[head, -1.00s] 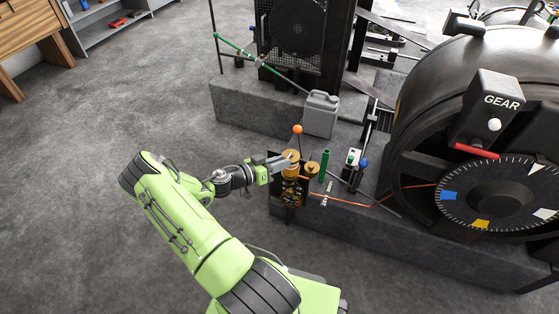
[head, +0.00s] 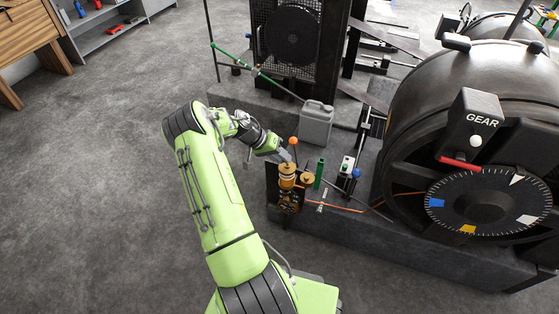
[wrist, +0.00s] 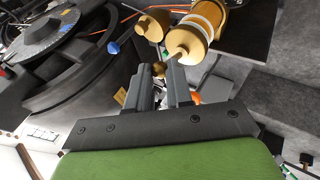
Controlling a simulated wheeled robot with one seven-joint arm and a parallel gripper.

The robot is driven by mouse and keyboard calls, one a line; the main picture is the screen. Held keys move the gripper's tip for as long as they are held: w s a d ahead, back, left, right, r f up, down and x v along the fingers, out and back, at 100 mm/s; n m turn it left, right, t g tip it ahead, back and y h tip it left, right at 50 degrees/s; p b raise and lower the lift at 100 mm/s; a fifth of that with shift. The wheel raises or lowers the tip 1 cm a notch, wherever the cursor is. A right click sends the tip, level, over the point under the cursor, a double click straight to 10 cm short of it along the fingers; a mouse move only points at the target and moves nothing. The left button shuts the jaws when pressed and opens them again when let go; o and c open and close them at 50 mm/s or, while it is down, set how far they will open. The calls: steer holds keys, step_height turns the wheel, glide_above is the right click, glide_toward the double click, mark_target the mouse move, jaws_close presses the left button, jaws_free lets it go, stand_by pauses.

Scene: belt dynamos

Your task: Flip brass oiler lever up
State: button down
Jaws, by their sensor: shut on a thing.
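The brass oiler (head: 288,181) stands at the near left corner of the dark plinth, with two round brass caps on top. In the wrist view its brass body (wrist: 190,38) is at the top centre, with a pale ring around it. My gripper (head: 287,157) comes in from the upper left, just above and behind the larger cap. In the wrist view my gripper (wrist: 159,72) has its grey fingers close to the brass end, where a thin lever (wrist: 169,58) shows. The jaws are shut on the lever; the fingers hide most of it, so its exact angle is unclear.
An orange-knobbed rod (head: 294,141) stands right behind the oiler. A green cylinder (head: 319,174) and a blue-knobbed lever (head: 356,173) are to the right. A grey can (head: 317,124) stands behind. The big drum machine (head: 440,110) fills the right. Open floor lies left.

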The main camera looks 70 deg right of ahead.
steer(key=shift+s+d+r+n+y+b, duration=0.1)
steer(key=shift+d+n+y+b, duration=0.25)
steer(key=shift+d+y, duration=0.45)
steer(key=shift+s+d+r+n+y+b, duration=0.15)
steer(key=shift+d+n+y, duration=0.25)
steer(key=shift+y, duration=0.6)
steer(key=shift+w, duration=0.1)
